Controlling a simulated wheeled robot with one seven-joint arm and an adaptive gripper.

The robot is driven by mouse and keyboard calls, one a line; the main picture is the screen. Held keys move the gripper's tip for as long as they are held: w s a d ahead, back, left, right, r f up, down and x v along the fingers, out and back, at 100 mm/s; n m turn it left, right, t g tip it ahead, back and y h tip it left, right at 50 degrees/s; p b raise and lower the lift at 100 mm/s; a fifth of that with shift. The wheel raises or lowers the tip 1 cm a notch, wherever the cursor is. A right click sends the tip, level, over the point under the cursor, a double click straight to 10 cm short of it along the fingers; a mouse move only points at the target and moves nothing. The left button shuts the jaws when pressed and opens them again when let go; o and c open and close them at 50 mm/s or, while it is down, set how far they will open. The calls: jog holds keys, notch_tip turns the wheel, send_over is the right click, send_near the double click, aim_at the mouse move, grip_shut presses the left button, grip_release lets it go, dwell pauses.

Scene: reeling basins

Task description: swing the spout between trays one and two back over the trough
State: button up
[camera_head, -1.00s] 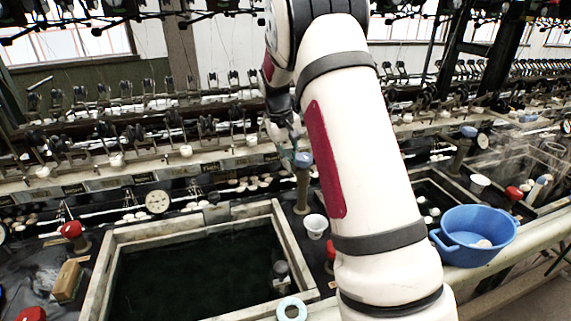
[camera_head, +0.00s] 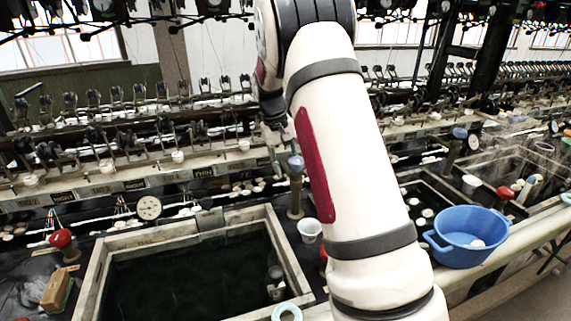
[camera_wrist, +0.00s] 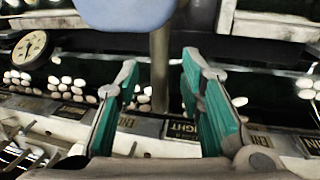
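A spout post with a blue-grey knob (camera_head: 296,163) stands at the back right corner of the large dark basin (camera_head: 205,222). In the wrist view the knob (camera_wrist: 125,12) fills the top edge, with its grey post (camera_wrist: 160,65) below. My gripper (camera_wrist: 160,68) is open and empty, with the post showing between its green-padded fingers. I cannot tell whether the fingers touch it. In the head view my gripper (camera_head: 274,150) is just left of the knob, partly hidden by my arm. The way the spout's outlet points is not clear.
A white cup (camera_head: 309,230) stands by the basin's right rim. A blue pot (camera_head: 467,236) sits on the right ledge. A red-topped knob (camera_head: 61,239) and a brown block (camera_head: 57,290) are at the left. A dial (camera_head: 149,208) stands behind the basin.

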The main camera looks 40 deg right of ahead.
notch_tip(320, 180, up, 12)
jog(key=a, duration=0.2)
jog(key=shift+w+a, duration=0.15)
jog(key=shift+w, duration=0.2)
jog(key=shift+f, duration=0.15)
dwell(0.4)
jog(key=s+a+r+n+t+y+p, duration=0.1)
jog(key=s+a+r, duration=0.2)
jog(key=s+a, duration=0.45)
jog(key=s+a+r+t+p, duration=0.1)
jog(key=s+a+r, duration=0.3)
jog(key=s, duration=0.6)
jog(key=s+a+r+n+t+y+p, duration=0.1)
jog(key=s+a+r+t, duration=0.15)
jog(key=s+a, duration=0.45)
jog(key=s+a+f+n+p, duration=0.1)
jog(key=s+a+f, duration=0.1)
jog(key=s, duration=0.9)
jog(key=shift+s+f, duration=0.4)
jog(key=shift+f, duration=0.25)
jog(key=shift+a, duration=0.1)
